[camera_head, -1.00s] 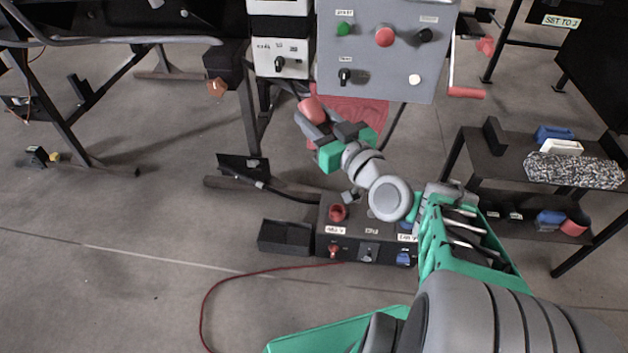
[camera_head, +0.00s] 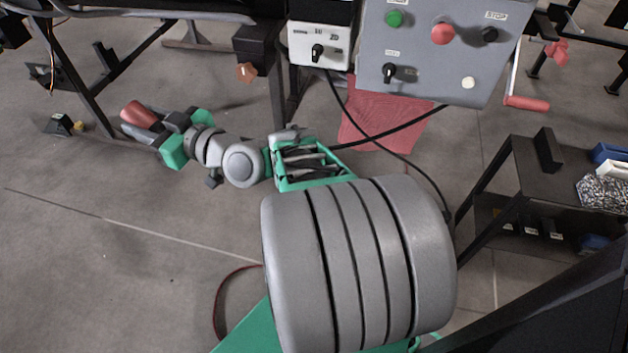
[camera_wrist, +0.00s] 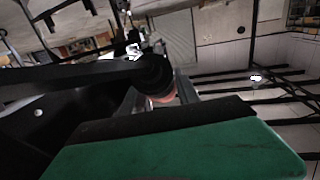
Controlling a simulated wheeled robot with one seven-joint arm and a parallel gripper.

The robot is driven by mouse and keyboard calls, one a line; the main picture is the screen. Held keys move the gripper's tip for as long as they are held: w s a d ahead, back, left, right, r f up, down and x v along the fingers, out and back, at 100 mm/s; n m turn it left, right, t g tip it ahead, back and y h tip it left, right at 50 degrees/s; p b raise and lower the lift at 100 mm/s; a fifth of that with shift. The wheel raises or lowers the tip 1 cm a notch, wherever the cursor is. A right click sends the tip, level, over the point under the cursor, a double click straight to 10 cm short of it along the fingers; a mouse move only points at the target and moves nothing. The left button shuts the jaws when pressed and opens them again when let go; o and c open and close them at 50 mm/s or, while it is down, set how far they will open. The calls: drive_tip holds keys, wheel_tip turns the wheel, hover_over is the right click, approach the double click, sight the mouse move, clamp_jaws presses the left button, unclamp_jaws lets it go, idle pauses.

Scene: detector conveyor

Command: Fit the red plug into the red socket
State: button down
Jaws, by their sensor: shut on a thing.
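The red plug (camera_head: 137,112) is held between the fingers of my gripper (camera_head: 142,119) at the left of the head view. The gripper is shut on it, in the air over the grey floor, pointing up and left. In the wrist view, a pinkish-red part of the plug (camera_wrist: 163,100) shows beyond the green edge of my gripper, beside a dark round part. The red socket cannot be made out now; my arm covers the floor area where the low socket box stood in the earlier head view.
A grey control panel (camera_head: 430,75) with buttons stands at the top, a red crank handle (camera_head: 527,103) at its right. A dark box with an orange knob (camera_head: 247,72) is left of it. A dark table (camera_head: 560,175) stands right. Floor at lower left is clear.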

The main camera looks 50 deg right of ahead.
drive_tip(key=w+d+f+m+g+h+p, duration=0.1)
drive_tip(key=w+d+f+g+h, duration=0.2)
drive_tip(key=d+f, duration=1)
drive_tip(key=s+d+f+n+g+h+p, duration=0.15)
drive_tip(key=s+d+f+g, duration=0.25)
drive_tip(key=d+f+g, duration=0.45)
drive_tip(key=s+d+f+n+g+p, duration=0.1)
drive_tip(key=s+d+f+n+g, duration=0.3)
drive_tip(key=d+f, duration=0.65)
drive_tip(key=s+d+f+g+h, duration=0.2)
drive_tip(key=s+d+f, duration=0.3)
drive_tip(key=s, duration=0.6)
drive_tip(key=s+d+f+g+h+p, duration=0.1)
drive_tip(key=s+d+f+g+h, duration=0.2)
drive_tip(key=s, duration=0.9)
drive_tip(key=shift+s+d+f+n+g+h+p, duration=0.2)
drive_tip(key=shift+d+f+n+g+h+p, duration=0.15)
drive_tip(key=shift+d+f+g, duration=0.8)
drive_tip(key=shift+a+r, duration=0.15)
drive_tip(key=shift+r, duration=0.2)
wheel_tip(320, 180, down, 6)
drive_tip(key=b, duration=0.4)
drive_tip(key=shift+w+r, duration=0.15)
drive_tip(key=shift+r, duration=0.1)
